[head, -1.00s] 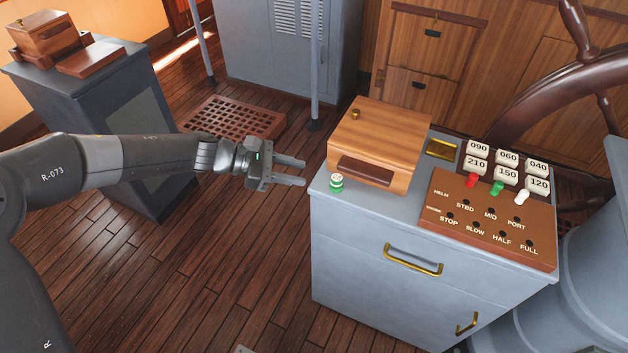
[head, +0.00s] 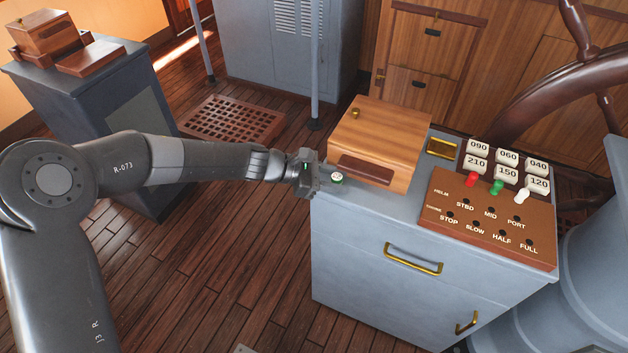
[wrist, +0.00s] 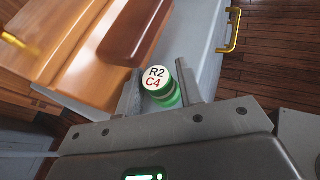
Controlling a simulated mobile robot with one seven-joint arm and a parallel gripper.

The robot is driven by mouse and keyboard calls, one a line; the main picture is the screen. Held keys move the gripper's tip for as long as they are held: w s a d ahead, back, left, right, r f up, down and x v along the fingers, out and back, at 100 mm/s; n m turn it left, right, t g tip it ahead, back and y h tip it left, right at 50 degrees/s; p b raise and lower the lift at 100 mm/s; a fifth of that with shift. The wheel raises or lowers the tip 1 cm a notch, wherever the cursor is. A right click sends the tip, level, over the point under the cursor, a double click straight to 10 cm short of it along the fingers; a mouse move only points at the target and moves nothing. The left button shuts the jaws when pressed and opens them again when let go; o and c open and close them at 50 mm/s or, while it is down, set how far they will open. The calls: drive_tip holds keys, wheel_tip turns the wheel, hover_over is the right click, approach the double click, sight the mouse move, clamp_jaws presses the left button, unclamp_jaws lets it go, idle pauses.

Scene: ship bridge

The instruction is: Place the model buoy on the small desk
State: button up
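The model buoy appears to be the small green cylinder with a white top (head: 337,178) at the near left corner of the grey cabinet. In the wrist view, the buoy (wrist: 157,82) is marked "R2 C4" and stands between my fingers. A dark grey desk (head: 92,97), likely the small desk, stands at the upper left.
The grey cabinet (head: 380,225) carries a wooden box (head: 385,135) right behind the buoy, a brown control panel (head: 480,225) and several white number blocks. A wooden box (head: 42,32) and a wooden slab (head: 88,58) occupy part of the desk. Open floor lies between.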

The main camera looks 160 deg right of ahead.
drive_tip(key=c, duration=0.7)
drive_tip(key=shift+r, duration=0.15)
drive_tip(key=shift+r, duration=0.25)
drive_tip(key=w+d, duration=0.3)
drive_tip(key=d, duration=0.2)
drive_tip(key=w+d, duration=0.3)
drive_tip(key=d, duration=0.2)
drive_tip(key=w+d, duration=0.3)
drive_tip(key=d, duration=0.3)
drive_tip(key=shift+r, duration=0.35)
